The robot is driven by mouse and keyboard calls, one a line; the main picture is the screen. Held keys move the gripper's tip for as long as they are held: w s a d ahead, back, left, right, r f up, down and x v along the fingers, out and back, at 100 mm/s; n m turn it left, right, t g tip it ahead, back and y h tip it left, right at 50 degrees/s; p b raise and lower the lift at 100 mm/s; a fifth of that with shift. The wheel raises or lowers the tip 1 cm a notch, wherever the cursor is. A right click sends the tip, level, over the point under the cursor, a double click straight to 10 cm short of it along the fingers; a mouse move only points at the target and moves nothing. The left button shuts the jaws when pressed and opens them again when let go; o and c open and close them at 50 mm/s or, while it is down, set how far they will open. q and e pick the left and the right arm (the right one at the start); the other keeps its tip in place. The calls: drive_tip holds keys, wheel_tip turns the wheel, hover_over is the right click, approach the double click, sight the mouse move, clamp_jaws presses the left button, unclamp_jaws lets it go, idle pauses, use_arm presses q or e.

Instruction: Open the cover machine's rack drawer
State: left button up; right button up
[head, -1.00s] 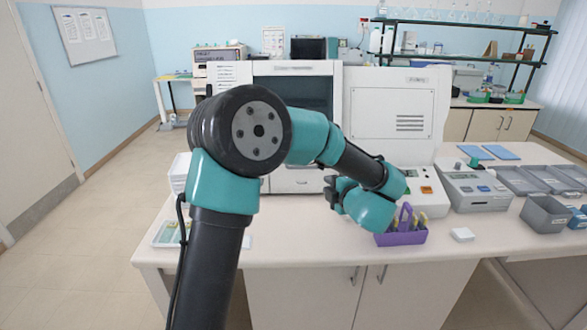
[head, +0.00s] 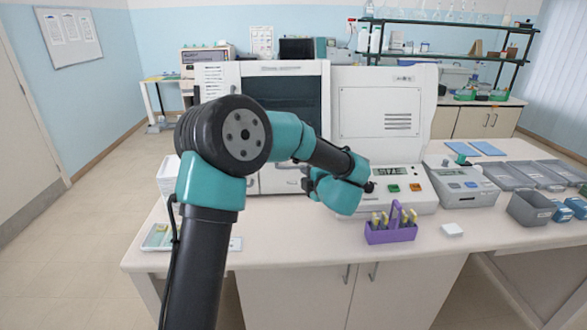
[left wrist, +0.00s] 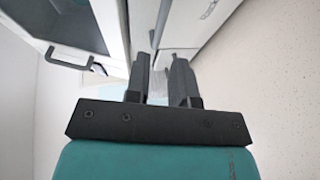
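The cover machine (head: 283,72) is the white cabinet with a dark window behind my left arm. Its low front panel (head: 275,176) has a handle and looks closed; my arm hides part of it. My left gripper (head: 306,184) is close to the right side of this panel. In the left wrist view its two fingers (left wrist: 160,62) stand apart, with nothing visibly gripped. My right gripper is out of view.
A purple caddy (head: 390,235) with several slides or tools stands right of my gripper. A white unit with green and orange buttons (head: 397,180), a grey device (head: 462,188) and trays (head: 530,208) stand further right. The front bench strip is mostly clear.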

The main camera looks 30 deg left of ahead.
sight(295, 168)
use_arm(q)
drive_tip(key=x, duration=0.9)
drive_tip(key=shift+w+a, duration=0.15)
drive_tip(key=shift+a, duration=0.15)
drive_tip(key=shift+c, duration=0.3)
clamp_jaws()
